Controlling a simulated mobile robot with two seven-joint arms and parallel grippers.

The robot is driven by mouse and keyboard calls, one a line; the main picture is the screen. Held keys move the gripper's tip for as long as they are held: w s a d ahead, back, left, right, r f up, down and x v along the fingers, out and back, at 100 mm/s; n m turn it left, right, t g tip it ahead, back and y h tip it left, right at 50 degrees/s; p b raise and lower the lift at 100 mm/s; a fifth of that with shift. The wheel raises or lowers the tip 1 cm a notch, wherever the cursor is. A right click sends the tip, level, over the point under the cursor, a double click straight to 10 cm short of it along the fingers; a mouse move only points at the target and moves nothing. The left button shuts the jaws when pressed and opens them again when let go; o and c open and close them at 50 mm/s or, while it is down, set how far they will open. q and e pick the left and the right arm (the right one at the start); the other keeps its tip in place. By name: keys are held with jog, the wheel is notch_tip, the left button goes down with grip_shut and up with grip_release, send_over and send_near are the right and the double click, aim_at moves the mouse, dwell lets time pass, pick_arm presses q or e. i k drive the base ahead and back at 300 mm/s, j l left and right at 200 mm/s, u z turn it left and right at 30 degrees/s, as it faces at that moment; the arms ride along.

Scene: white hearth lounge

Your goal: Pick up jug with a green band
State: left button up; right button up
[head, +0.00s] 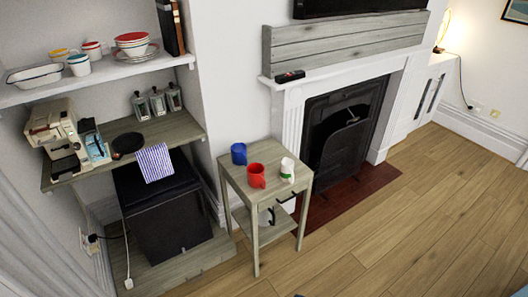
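A white jug with a green band (288,168) stands upright on the right side of a small grey wooden side table (238,179). A red mug (256,176) stands to its left and a little nearer the front. A blue mug (239,153) stands at the table's back left. The three vessels look apart from one another. Neither of my grippers can be made out in the head view.
A fireplace (343,130) with a white surround stands behind and right of the table. Left are a black box-shaped appliance (165,205), a wooden counter (170,130) with a coffee machine (58,138), and a dish shelf (100,75). The wooden floor (420,215) is clear at right.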

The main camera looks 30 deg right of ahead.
aim_at(286, 170)
jog(key=i+l+z, duration=0.15)
jog(key=i+l, duration=0.2)
jog(key=i+l+z, duration=0.1)
jog(key=i+l, duration=0.2)
jog(key=i, duration=0.2)
jog(key=i+l+z, duration=0.15)
jog(key=i+l, duration=0.15)
jog(key=i, duration=0.15)
jog(key=i+l+z, duration=0.15)
jog(key=i, duration=0.3)
jog(key=l, duration=0.1)
